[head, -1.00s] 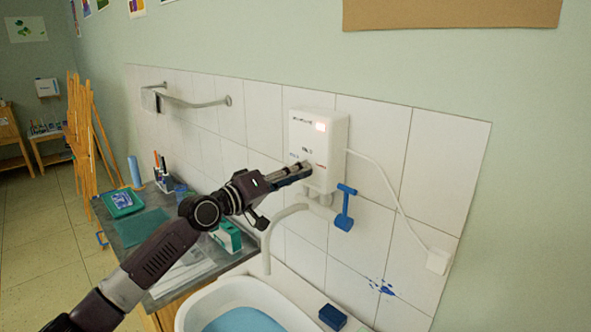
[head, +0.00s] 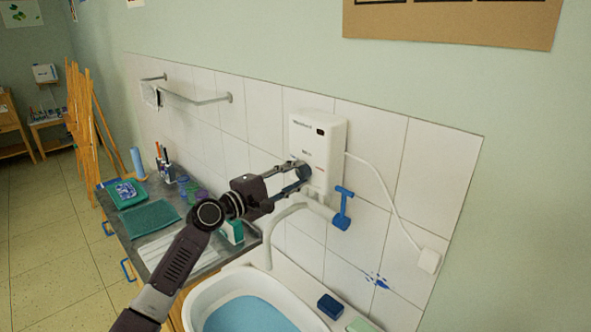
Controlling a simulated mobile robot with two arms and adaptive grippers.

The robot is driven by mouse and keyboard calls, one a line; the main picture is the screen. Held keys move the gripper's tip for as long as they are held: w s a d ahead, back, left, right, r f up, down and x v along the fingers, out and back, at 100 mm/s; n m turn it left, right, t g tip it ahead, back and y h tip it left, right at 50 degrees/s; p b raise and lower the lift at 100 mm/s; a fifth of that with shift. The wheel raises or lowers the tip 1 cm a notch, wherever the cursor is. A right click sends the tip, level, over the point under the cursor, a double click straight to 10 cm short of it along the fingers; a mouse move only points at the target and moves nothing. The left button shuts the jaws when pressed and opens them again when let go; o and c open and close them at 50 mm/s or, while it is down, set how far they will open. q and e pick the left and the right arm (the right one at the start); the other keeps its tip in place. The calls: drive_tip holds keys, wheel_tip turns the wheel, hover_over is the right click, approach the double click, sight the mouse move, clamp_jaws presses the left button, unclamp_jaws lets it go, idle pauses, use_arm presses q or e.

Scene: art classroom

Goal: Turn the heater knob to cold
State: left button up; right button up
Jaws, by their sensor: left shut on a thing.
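The white water heater (head: 332,136) hangs on the tiled wall above the basin. Its small window at the upper right is dark. The heater knob (head: 305,173) is a dark round knob low on the left of the heater's front. My left gripper (head: 303,173) reaches it from the left and is shut on it, one finger above and one below. The fingers hide part of the knob, and its pointer cannot be read. My right gripper is not in view.
A blue tap lever (head: 343,208) and a white spout (head: 270,235) are close below the heater. A white cable runs to a wall box (head: 429,261). The basin (head: 203,296) holds blue water. The grey counter (head: 125,228) at left carries art supplies.

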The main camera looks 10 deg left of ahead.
use_arm(q)
drive_tip(key=n, duration=0.3)
drive_tip(key=shift+f+n, duration=0.1)
drive_tip(key=shift+n, duration=0.3)
idle(0.4)
drive_tip(key=o, duration=1.1)
drive_tip(key=shift+o, duration=0.2)
drive_tip(key=v, duration=1.2)
